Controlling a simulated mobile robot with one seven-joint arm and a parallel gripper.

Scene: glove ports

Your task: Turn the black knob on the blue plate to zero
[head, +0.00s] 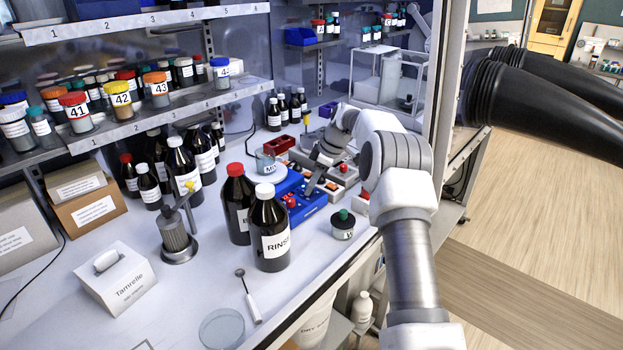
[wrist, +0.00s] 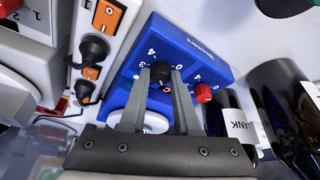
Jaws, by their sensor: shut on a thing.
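The blue plate (wrist: 193,58) is a blue box with white scale marks, seen close in the wrist view. It also shows in the head view (head: 312,208), partly behind my arm. The black knob (wrist: 160,74) stands on it between my two grey fingers. My gripper (wrist: 161,80) is shut on the black knob, one finger on each side. White digits 4, 3 and 0 show around the knob; which one it points to I cannot tell. A red knob (wrist: 203,92) sits to the right on the same plate, with its own digits, apart from my fingers.
A grey unit with black knobs and orange switches (wrist: 92,60) stands close on the left in the wrist view. Dark bottles (head: 269,235) stand left of the plate, and a green-topped jar (head: 343,226) stands in front.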

